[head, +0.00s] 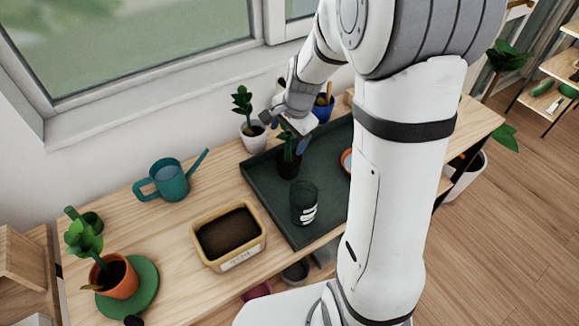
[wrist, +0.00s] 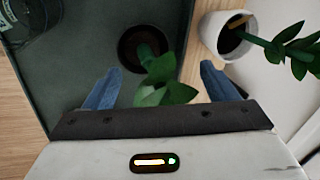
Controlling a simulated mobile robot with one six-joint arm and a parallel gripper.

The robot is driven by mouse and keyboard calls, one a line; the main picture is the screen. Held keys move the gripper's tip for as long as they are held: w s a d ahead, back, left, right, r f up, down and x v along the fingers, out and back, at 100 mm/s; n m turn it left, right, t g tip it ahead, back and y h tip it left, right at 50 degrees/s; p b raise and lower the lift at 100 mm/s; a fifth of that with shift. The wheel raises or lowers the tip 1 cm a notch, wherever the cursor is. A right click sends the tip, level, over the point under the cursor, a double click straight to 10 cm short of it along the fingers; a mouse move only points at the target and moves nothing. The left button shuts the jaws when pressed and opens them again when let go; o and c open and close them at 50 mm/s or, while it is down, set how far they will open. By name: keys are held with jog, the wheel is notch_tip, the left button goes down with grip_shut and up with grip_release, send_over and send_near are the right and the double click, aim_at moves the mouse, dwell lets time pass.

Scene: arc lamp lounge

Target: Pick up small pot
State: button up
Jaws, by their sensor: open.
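A small dark pot (head: 288,169) with a leafy green plant stands on the dark green tray (head: 268,190) on the wooden bench. My gripper (head: 290,135) is open and just above the plant in the head view. In the wrist view, the dark pot (wrist: 128,52) lies ahead of my spread blue fingers (wrist: 158,80), towards the left finger. Its leaves reach back between the fingers. Nothing is held. A white pot (head: 254,141) with another plant stands on the wood beside the tray; in the wrist view this white pot (wrist: 210,38) is beyond the right finger.
A blue pot (head: 322,110) holds tools behind my gripper. A teal watering can (head: 168,181), a soil-filled yellow box (head: 212,262) and an orange pot (head: 122,284) stand left. The window wall borders the bench.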

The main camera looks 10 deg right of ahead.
jog(key=shift+c, duration=0.6)
jog(key=c, duration=1.1)
jog(key=shift+c, duration=0.3)
